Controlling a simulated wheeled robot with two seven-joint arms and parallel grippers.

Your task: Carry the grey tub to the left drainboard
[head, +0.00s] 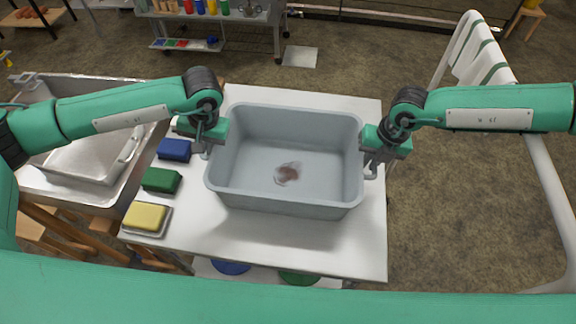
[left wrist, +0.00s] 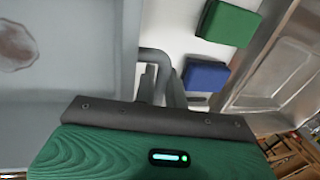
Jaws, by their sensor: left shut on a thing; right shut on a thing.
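The grey tub (head: 285,208) is on or just above the white table in the head view; I cannot tell whether it touches the top. A reddish-brown smear (head: 288,173) shows on its floor. My left gripper (head: 206,150) is shut on the tub's left handle, which also shows in the left wrist view (left wrist: 155,62). My right gripper (head: 371,168) is shut on the tub's right handle. The left drainboard cannot be told for certain; a metal sink unit (head: 85,86) with a basin (head: 90,160) stands at the left.
On the white table (head: 300,245), left of the tub, lie a blue sponge (head: 174,150), a green sponge (head: 161,180) and a yellow sponge (head: 146,216) on a dish. A rack with striped towels (head: 480,55) stands right. A cart (head: 215,25) stands behind.

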